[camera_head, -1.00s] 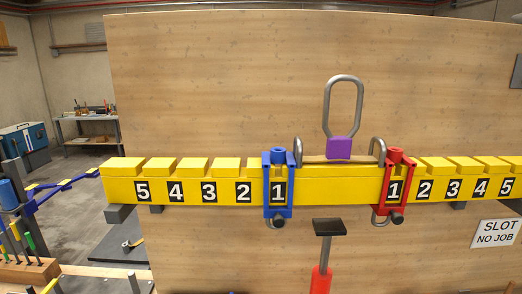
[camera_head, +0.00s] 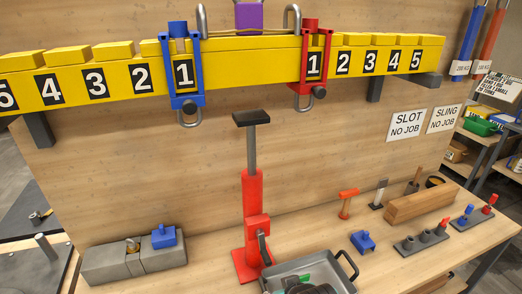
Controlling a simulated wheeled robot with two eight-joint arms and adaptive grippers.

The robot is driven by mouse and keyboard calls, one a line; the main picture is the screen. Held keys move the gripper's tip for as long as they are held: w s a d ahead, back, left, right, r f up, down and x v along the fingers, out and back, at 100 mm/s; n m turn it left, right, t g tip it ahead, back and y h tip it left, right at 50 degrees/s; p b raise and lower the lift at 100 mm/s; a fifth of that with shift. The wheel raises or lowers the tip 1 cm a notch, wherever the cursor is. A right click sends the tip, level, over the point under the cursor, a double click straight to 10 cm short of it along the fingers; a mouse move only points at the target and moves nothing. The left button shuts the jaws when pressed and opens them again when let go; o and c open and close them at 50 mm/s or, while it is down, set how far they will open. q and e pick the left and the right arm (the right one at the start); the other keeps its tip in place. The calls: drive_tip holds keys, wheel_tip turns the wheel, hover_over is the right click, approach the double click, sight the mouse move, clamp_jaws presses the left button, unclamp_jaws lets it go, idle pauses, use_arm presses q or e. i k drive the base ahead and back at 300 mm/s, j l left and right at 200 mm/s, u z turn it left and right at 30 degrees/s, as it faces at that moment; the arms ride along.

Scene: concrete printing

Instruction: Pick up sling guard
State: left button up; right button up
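Two small blue pieces could be the sling guard; I cannot tell for sure. One blue piece (camera_head: 363,243) lies on the wooden bench right of the red jack. Another blue piece (camera_head: 164,237) sits on top of a grey block (camera_head: 105,264) at the left of the bench. Neither of my grippers shows in the head view, so nothing is seen held.
A red jack (camera_head: 252,195) stands mid-bench under the yellow numbered beam (camera_head: 245,53). A grey tray (camera_head: 310,270) with items is at the front edge. A red-headed hammer (camera_head: 347,201), a wooden block (camera_head: 420,205) and a peg holder (camera_head: 421,241) stand right.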

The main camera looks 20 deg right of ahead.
sight(361, 240)
drive_tip(key=z, duration=1.65)
drive_tip(key=i+l+u, duration=0.3)
drive_tip(key=l, duration=0.3)
drive_tip(key=i+l+u, duration=0.35)
drive_tip(key=l, duration=0.35)
drive_tip(key=i+l+u, duration=0.15)
drive_tip(key=l, duration=0.25)
drive_tip(key=i+l+u, duration=0.15)
drive_tip(key=l, duration=0.25)
drive_tip(key=i+l+u, duration=0.15)
drive_tip(key=l, duration=0.25)
drive_tip(key=i, duration=0.05)
